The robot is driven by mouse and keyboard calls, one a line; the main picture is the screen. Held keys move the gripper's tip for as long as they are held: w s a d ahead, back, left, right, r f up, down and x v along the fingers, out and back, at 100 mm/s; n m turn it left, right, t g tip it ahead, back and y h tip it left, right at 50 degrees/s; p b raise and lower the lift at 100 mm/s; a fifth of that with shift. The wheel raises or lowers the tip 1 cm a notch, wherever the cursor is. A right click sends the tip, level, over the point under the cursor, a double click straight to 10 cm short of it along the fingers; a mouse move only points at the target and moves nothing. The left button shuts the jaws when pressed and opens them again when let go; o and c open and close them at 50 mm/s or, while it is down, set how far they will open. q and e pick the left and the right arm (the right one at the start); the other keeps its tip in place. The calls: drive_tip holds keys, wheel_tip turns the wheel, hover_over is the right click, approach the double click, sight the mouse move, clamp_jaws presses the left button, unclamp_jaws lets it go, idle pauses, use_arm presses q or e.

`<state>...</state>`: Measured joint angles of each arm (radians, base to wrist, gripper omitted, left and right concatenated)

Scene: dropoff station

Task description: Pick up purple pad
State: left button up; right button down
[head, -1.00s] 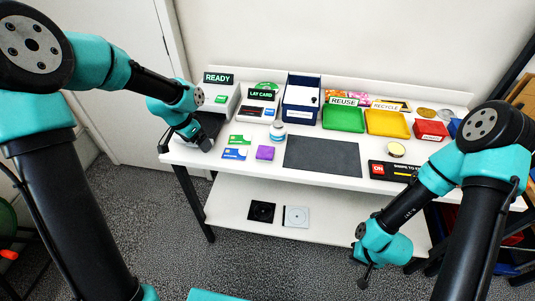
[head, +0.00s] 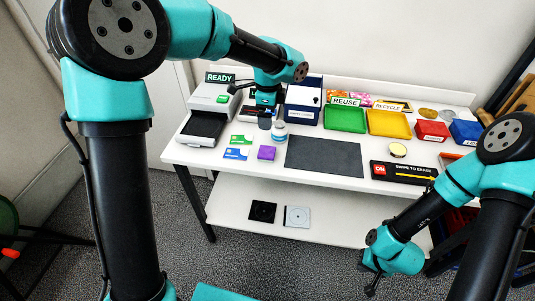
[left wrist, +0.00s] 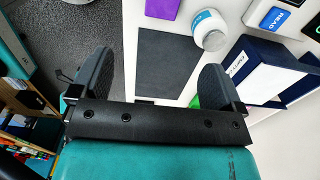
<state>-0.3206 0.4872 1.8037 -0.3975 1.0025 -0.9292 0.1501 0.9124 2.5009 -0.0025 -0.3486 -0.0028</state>
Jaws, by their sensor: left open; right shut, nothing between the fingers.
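The purple pad (head: 266,153) lies flat on the white table, just left of the dark mat (head: 324,157). In the left wrist view the pad (left wrist: 163,8) is at the top edge, partly cut off. My left gripper (head: 265,121) is above the back of the table, behind the pad and close to the white jar (head: 280,134). Its fingers (left wrist: 155,82) are spread and empty in the left wrist view, with the mat between them. My right gripper (head: 371,284) is shut and empty, low in front of the table at the right.
Blue and green cards (head: 237,153) lie left of the pad. The blue-and-white box (head: 302,102) stands behind the jar. A green tray (head: 345,118) and a yellow tray (head: 389,123) are farther right. The lower shelf (head: 340,218) holds two flat squares.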

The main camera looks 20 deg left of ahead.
use_arm(q)
hover_over(268, 151)
drive_tip(key=f, duration=1.2)
drive_tip(key=shift+s, duration=0.25)
drive_tip(key=shift+f, duration=0.15)
drive_tip(key=shift+w+f, duration=0.2)
drive_tip(key=shift+f, duration=2.4)
drive_tip(key=c, duration=1.1)
drive_tip(key=shift+r, duration=0.2)
